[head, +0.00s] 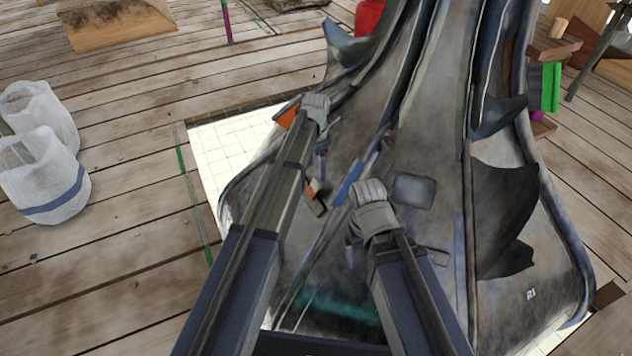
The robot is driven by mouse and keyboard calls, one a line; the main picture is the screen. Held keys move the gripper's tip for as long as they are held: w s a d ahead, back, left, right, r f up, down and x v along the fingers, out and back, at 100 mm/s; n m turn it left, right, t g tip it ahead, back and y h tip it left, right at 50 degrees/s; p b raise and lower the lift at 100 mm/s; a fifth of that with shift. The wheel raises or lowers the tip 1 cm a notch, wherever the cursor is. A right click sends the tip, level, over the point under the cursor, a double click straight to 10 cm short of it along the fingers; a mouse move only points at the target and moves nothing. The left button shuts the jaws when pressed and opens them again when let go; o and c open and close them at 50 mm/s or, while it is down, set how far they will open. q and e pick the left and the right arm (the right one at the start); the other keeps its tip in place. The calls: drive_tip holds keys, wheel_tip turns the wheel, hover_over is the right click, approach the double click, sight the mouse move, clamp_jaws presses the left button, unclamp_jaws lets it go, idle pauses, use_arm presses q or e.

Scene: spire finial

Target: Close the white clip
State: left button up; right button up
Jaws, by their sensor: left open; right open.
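I cannot make out a white clip in the head view; it may be hidden behind my grippers or arms, or too small to tell. My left gripper (317,108) is open, over the left side of the large dark metal spire piece (425,130). My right gripper (368,195) is open, lower and to the right over the same piece, just left of a small grey plate (413,190). A blue strip (348,182) and a small orange-brown part (316,196) lie between the two grippers. Contact between the grippers and the metal is unclear.
The spire piece has raised ribs and dark leaf-shaped fins (504,212) on the right. A white gridded sheet (222,160) lies under its left edge. Two white bags (45,175) stand at the left. The plank floor (120,250) between bags and sheet is mostly clear.

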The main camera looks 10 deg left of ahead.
sight(316, 182)
use_arm(q)
drive_tip(key=shift+f+b, duration=3.4)
drive_tip(key=shift+f, duration=0.2)
drive_tip(key=shift+c, duration=0.3)
clamp_jaws()
drive_tip(key=shift+w+d+f+g+y, duration=0.2)
drive_tip(key=shift+w+d+g+y, duration=0.1)
drive_tip(key=shift+w+d+y, duration=0.1)
drive_tip(key=shift+w+d+f+g+y+b, duration=0.2)
drive_tip(key=shift+f+g+y+b, duration=0.15)
drive_tip(key=shift+b, duration=0.3)
drive_tip(key=shift+d+g+y+b, duration=0.15)
drive_tip(key=shift+g+y+b, duration=0.2)
drive_tip(key=shift+y+b, duration=0.25)
drive_tip(key=shift+s+y, duration=0.1)
drive_tip(key=shift+y, duration=0.15)
